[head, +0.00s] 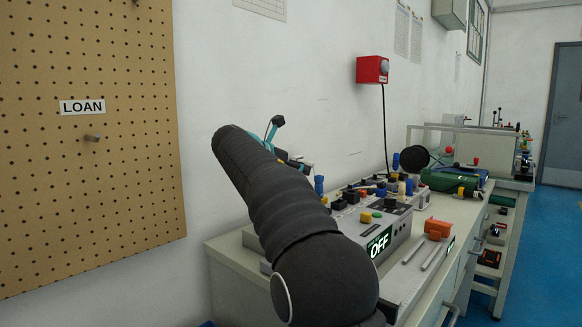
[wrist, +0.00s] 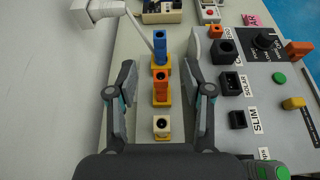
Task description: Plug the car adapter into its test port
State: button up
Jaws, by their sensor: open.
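In the wrist view my gripper (wrist: 162,74) is open, its two fingers on either side of a row of adapters in small holders. A blue adapter (wrist: 160,46) stands upright at the far end, and an orange adapter (wrist: 161,82) stands nearer, between the fingers. Nothing is gripped. I cannot tell which piece is the car adapter. Black test ports line the panel on the right: an upper port (wrist: 225,50) with an unclear label, a SOLAR port (wrist: 231,83) and a SLIM port (wrist: 237,119).
The panel also carries a black knob (wrist: 266,39), a green button (wrist: 280,78) and a yellow switch (wrist: 293,103). In the head view an OFF display (head: 379,242) faces the bench front. My arm hides part of the bench. A pegboard (head: 85,140) hangs on the left wall.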

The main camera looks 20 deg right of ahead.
aim_at(321, 180)
jog(key=x, duration=1.2)
jog(key=shift+w+d+f, duration=0.1)
jog(key=shift+d+f, duration=0.1)
jog(key=shift+d, duration=0.1)
jog(key=c, duration=0.9)
grip_shut()
